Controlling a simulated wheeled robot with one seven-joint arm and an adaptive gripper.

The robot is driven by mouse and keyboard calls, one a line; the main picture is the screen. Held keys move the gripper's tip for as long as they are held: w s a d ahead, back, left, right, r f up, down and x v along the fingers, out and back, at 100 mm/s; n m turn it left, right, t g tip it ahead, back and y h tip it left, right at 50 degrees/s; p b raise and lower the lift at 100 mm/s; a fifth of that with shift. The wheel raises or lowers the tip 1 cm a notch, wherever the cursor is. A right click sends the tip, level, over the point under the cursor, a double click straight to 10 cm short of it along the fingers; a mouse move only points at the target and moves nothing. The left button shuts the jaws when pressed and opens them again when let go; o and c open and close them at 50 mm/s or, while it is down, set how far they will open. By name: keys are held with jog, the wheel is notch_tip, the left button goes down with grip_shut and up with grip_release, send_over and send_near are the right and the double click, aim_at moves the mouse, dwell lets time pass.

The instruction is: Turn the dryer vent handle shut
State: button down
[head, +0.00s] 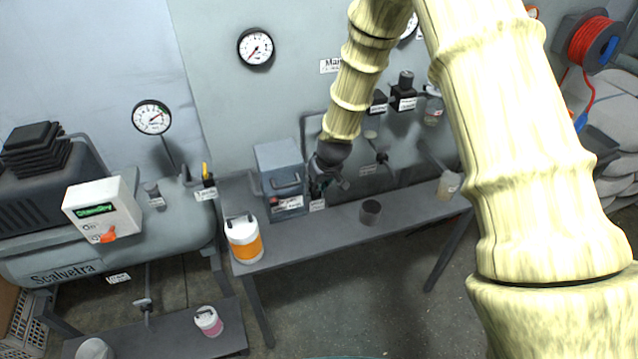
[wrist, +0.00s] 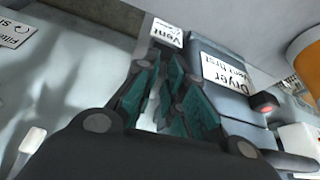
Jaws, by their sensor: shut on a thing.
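The dryer (head: 279,158) is a grey-blue box on the grey bench, with a handle on its front. In the wrist view its "Dryer" label (wrist: 228,85) and body show at the right. A white "Vent" label (wrist: 165,33) stands just beyond my fingertips. My gripper (head: 322,184) is low beside the dryer's right side. In the wrist view my gripper (wrist: 163,72) has its teal-padded fingers close together, shut on the vent handle. The handle is almost wholly hidden by the fingers, so its angle cannot be told.
A jar with an orange band (head: 244,240) stands on the bench (head: 325,236) left of the dryer, and a dark cup (head: 370,212) to the right. A switch box (head: 103,208) is at left.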

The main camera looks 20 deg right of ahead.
jog(key=shift+w, duration=0.1)
jog(key=c, duration=1.5)
grip_release()
jog(key=shift+r, duration=0.1)
jog(key=v, duration=1.1)
jog(key=shift+s+r, duration=0.25)
jog(key=shift+r, duration=0.1)
jog(key=shift+d, duration=0.1)
